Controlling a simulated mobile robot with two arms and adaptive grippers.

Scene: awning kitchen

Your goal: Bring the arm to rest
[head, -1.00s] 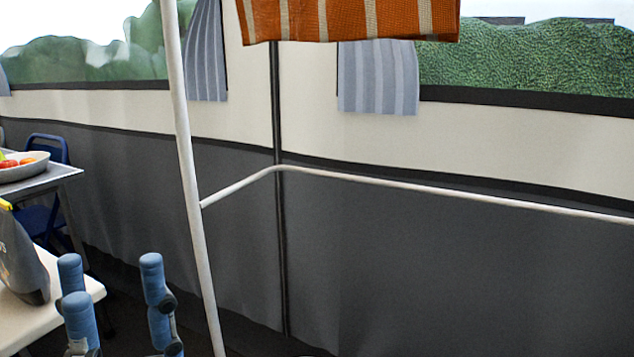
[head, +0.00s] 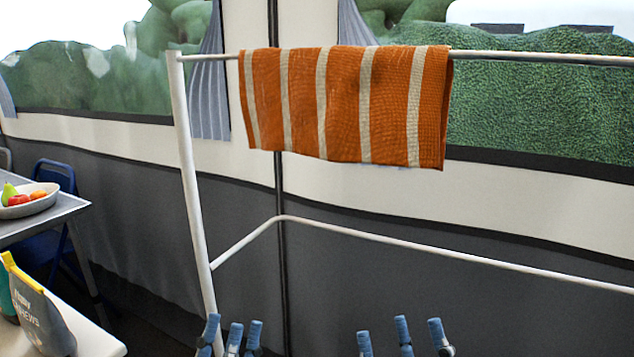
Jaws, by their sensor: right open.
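My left gripper (head: 232,330) shows at the bottom edge of the head view, left of the middle. Its blue fingertips point up and stand close together, with nothing seen between them. How far its jaws are open is unclear. My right gripper (head: 401,335) is at the bottom edge, right of the middle. Its blue fingertips are spread apart and empty. The rest of both grippers and the arms is cut off below the picture. An orange cloth with pale stripes (head: 340,105) hangs over the top bar of a white rack (head: 190,185), well above both grippers in the picture.
A lower rail (head: 400,238) of the rack crosses the view. At left are a pale table (head: 95,340) with a grey bag (head: 42,315), a grey table (head: 50,218) with a fruit bowl (head: 32,207), and a blue chair (head: 50,175). A grey tent wall (head: 130,210) stands behind.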

